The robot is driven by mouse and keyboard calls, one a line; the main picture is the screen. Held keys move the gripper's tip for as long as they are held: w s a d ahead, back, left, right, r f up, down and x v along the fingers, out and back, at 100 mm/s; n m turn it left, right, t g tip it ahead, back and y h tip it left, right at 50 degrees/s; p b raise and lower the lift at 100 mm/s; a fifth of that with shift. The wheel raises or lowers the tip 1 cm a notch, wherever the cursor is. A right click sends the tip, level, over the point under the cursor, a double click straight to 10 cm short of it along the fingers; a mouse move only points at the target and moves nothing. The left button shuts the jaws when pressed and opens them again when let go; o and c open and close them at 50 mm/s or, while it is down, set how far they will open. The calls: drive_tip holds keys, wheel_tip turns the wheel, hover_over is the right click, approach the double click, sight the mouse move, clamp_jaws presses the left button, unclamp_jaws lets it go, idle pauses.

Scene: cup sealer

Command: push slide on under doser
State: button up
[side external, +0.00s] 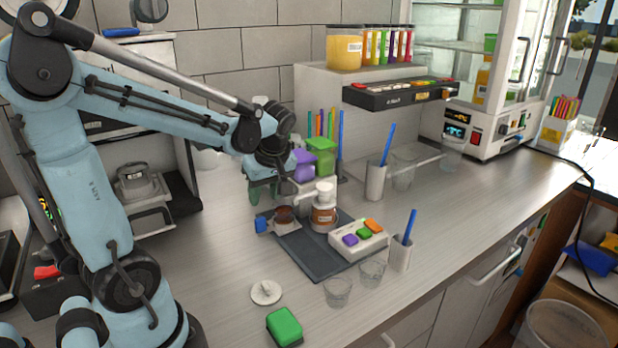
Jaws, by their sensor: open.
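The slide (287,229) is a small light plate with a blue end block (262,225) at its left. A small cup with brown contents (284,214) stands on it. The doser (324,212), a brown jar with a white top, stands just right of the slide. Both are at the back left of a dark base plate (320,262). My gripper (263,196) points down, open and empty, above and slightly behind the blue block. It seems apart from the slide. The exact gap between its fingers and the block is hard to tell.
A white button box (358,241) sits on the plate's right side. Purple (303,165) and green (320,157) containers stand close behind my gripper. Clear cups (338,291), a white lid (265,292) and a green block (284,326) are in front. The counter left of the plate is clear.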

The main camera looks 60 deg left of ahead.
sight(260, 218)
drive_tip(key=x, duration=0.9)
clamp_jaws()
